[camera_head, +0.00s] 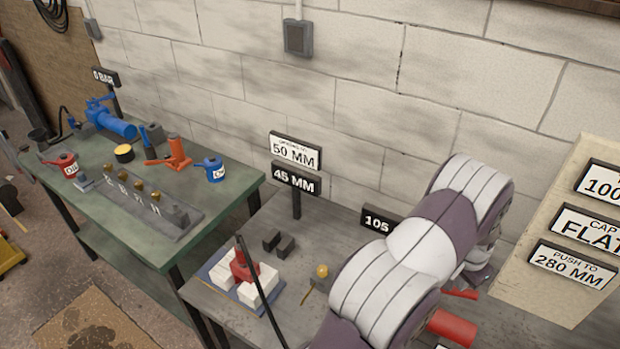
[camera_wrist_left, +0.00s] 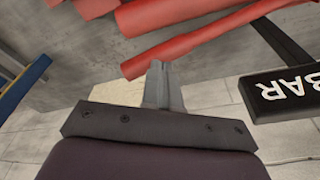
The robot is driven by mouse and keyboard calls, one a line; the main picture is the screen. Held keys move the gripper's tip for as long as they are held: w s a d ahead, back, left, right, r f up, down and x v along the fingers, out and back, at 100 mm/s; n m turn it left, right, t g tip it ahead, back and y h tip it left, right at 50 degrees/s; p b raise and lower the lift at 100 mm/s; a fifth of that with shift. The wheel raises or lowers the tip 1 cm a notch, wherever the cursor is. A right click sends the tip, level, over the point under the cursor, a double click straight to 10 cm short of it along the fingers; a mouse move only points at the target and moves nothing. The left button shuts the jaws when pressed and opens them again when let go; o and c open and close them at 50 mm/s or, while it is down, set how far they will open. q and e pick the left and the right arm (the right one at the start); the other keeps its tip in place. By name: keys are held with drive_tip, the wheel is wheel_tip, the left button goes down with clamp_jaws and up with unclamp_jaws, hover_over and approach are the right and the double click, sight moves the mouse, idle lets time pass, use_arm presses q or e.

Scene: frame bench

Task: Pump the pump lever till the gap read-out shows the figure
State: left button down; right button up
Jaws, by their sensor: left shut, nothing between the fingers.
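My left gripper (camera_head: 477,277) is at the right of the near bench, partly hidden by my own arm. In the left wrist view its fingers (camera_wrist_left: 161,75) are shut with nothing between them. A thin red bar, which looks like the pump lever (camera_head: 460,293), shows beside it; the bar (camera_wrist_left: 205,42) crosses just beyond the fingertips in the wrist view. I cannot tell whether they touch. A thick red cylinder (camera_head: 452,327) lies alongside, partly hidden by my arm. The read-out plate (camera_head: 295,179) reads 45 MM, under a plate (camera_head: 294,151) reading 50 MM. My right gripper is not in view.
A red tool (camera_head: 243,267) sits among white blocks at the bench's left, by a long black rod or hose (camera_head: 259,287). Two dark blocks (camera_head: 279,244) and a 105 plate (camera_head: 381,219) stand behind. A signed panel (camera_head: 565,250) stands right. A green bench (camera_head: 115,225) is left.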

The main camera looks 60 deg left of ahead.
use_arm(q)
drive_tip(key=shift+f, duration=0.15)
idle(0.6)
wheel_tip(320, 180, down, 8)
drive_tip(key=b, duration=0.6)
wheel_tip(320, 180, up, 8)
drive_tip(key=p, duration=0.6)
drive_tip(key=shift+r, duration=0.25)
drive_tip(key=shift+f, duration=0.2)
wheel_tip(320, 180, down, 8)
drive_tip(key=b, duration=0.6)
drive_tip(key=shift+r+p, duration=0.25)
drive_tip(key=shift+p, duration=0.05)
wheel_tip(320, 180, up, 8)
drive_tip(key=p, duration=0.6)
drive_tip(key=shift+f, duration=0.2)
